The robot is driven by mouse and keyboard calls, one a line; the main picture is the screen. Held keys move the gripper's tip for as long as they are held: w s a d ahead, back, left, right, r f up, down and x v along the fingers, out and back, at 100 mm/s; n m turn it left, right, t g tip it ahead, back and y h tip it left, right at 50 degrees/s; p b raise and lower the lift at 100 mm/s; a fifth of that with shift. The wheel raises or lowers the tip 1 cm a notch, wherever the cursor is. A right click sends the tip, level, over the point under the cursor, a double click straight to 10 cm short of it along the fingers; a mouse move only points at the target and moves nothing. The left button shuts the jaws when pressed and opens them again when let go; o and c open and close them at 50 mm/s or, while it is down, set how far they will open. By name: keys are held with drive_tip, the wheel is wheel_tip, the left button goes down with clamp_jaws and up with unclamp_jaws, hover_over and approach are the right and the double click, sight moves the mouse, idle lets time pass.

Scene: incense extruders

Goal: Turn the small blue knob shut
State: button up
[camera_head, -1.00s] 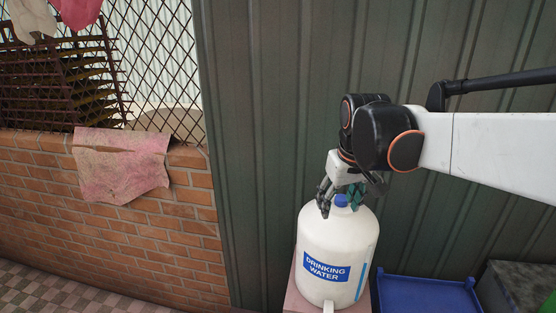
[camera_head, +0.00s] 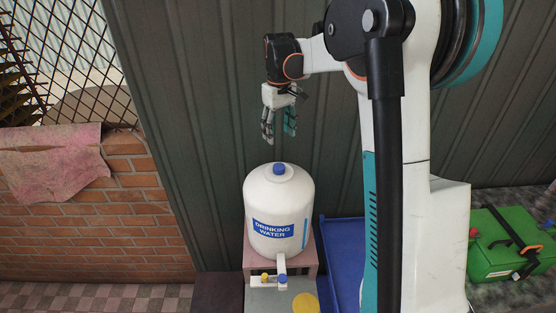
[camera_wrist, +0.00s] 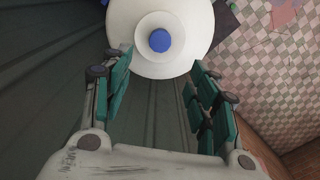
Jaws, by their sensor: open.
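A white bottle labelled "DRINKING WATER" (camera_head: 265,208) stands upright on a pinkish stand, with a round blue cap (camera_head: 280,169) on top. A white spout (camera_head: 281,263) at its front base has a small blue knob (camera_head: 283,279) and a yellow knob (camera_head: 265,278) near its end. Their turned position is too small to tell. My gripper (camera_head: 278,138) is open and empty, pointing down above the cap, apart from it. In the wrist view the blue cap (camera_wrist: 160,40) lies beyond the teal fingers (camera_wrist: 163,73); the knobs are not visible there.
A blue tray (camera_head: 340,250) is right of the bottle. A green box (camera_head: 505,245) stands farther right. A corrugated wall (camera_head: 190,120) is behind, a brick wall (camera_head: 110,225) at left. A yellow round thing (camera_head: 305,302) is below the spout.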

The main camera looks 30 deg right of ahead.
sight(279, 166)
wheel_tip(279, 166, down, 14)
drive_tip(key=shift+r+p, duration=0.2)
drive_tip(key=shift+p, duration=0.2)
drive_tip(key=c, duration=1.1)
